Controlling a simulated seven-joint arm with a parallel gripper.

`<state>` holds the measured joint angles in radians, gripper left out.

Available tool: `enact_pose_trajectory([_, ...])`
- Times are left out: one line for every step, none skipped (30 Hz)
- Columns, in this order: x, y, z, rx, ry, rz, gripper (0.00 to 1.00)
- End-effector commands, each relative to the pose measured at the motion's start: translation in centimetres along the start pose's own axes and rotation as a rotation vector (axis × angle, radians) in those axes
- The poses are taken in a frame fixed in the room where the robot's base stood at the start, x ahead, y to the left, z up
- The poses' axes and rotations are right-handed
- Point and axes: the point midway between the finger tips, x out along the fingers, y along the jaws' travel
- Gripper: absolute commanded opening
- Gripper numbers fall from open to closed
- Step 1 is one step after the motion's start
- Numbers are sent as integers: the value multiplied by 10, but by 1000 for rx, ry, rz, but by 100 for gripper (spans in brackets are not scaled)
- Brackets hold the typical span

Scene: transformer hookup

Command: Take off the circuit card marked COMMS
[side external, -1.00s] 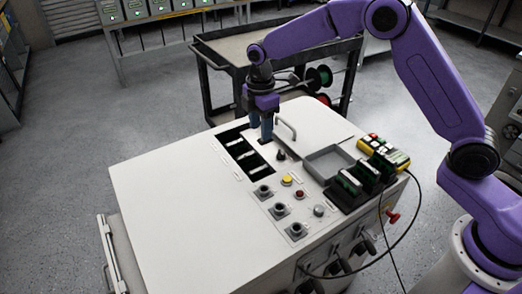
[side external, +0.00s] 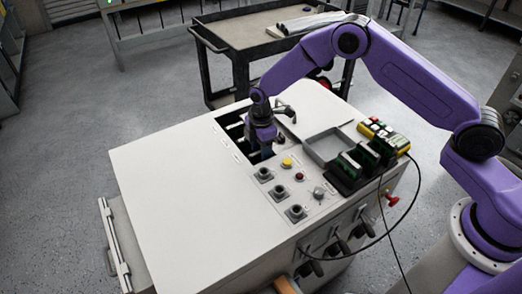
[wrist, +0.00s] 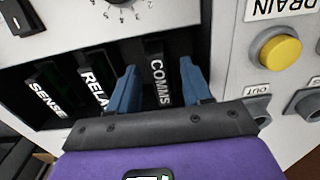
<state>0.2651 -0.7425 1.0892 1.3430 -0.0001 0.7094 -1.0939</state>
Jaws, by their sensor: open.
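The COMMS card (wrist: 158,92) stands upright in an open bay in the cabinet top, its white lettering facing the wrist camera. The RELAY card (wrist: 98,95), its label partly covered by a finger, and the SENSE card (wrist: 48,98) stand to its left in the wrist view. My gripper (wrist: 158,68) is open, with one blue finger on each side of the COMMS card; I cannot tell whether either finger touches it. In the side view my gripper (side external: 263,152) points down at the near end of the card bay (side external: 227,124) and hides the COMMS card.
A yellow button (wrist: 279,52) sits right of the bay in the wrist view. On the cabinet top (side external: 180,185) are an empty grey tray (side external: 327,146) and a black rack (side external: 348,184) holding green cards. A cable hangs off the right side. The left top is clear.

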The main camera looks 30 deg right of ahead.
Motion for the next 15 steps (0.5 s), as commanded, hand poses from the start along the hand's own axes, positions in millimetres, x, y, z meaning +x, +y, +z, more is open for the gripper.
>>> enact_pose_trajectory([4,0,0,0,-1,-1,49])
enact_pose_trajectory([5,0,0,0,-1,-1,49])
enact_pose_trajectory([6,0,0,0,0,-1,49])
enact_pose_trajectory([7,0,0,0,0,0,49])
enact_pose_trajectory([7,0,0,0,0,0,49])
enact_pose_trajectory([7,0,0,0,0,0,49])
enact_pose_trajectory([7,0,0,0,0,1,49])
enact_pose_trajectory([7,0,0,0,0,1,49])
enact_pose_trajectory([7,0,0,0,0,1,49])
enact_pose_trajectory([7,0,0,0,0,1,49])
enact_pose_trajectory([7,0,0,0,0,1,49])
enact_pose_trajectory([7,0,0,0,0,1,49])
enact_pose_trajectory([7,0,0,0,0,0,42])
enact_pose_trajectory([7,0,0,0,0,0,33])
enact_pose_trajectory([7,0,0,0,0,0,20])
